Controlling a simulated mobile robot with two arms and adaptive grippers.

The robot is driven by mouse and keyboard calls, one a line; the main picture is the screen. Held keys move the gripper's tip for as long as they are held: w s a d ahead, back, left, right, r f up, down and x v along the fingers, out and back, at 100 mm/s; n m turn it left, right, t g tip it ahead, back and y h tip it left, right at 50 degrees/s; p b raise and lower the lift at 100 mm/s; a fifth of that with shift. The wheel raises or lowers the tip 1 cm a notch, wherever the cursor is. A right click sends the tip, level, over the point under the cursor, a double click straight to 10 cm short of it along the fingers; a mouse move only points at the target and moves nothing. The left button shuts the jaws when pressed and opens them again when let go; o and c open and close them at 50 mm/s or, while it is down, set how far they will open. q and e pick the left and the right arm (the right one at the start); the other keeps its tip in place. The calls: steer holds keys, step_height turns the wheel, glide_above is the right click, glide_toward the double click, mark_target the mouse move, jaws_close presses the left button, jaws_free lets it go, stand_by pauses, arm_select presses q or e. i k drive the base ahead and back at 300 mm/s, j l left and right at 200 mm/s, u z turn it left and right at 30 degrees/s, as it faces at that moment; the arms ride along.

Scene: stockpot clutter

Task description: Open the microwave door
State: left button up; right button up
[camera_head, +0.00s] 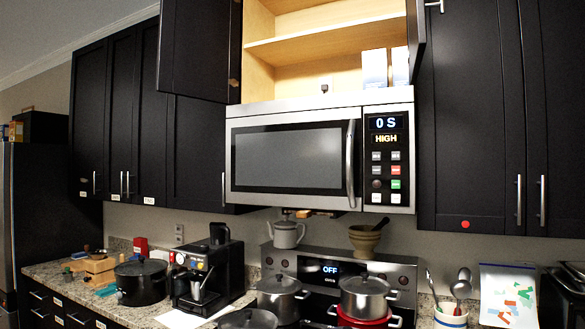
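The microwave (300,105) is mounted over the stove, below an open cabinet. Its door (288,158) has a dark window and looks shut, flush with the front. A vertical silver handle (350,160) runs along the door's right edge. The control panel (388,158) to the right of the handle reads "0 S" and "HIGH", with several coloured buttons below. Neither of my grippers is in view, and nothing touches the handle.
The cabinet (315,50) above stands open, its left door (195,50) swung out. Below are a stove (330,270) with several pots, a white kettle (286,235), a mortar (364,240), a coffee machine (212,270) and a utensil crock (450,316). The space before the microwave is clear.

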mark_target(312, 159)
steer(key=i, duration=0.2)
steer(key=i+l+u, duration=0.65)
steer(key=i, duration=0.15)
steer(key=j, duration=0.1)
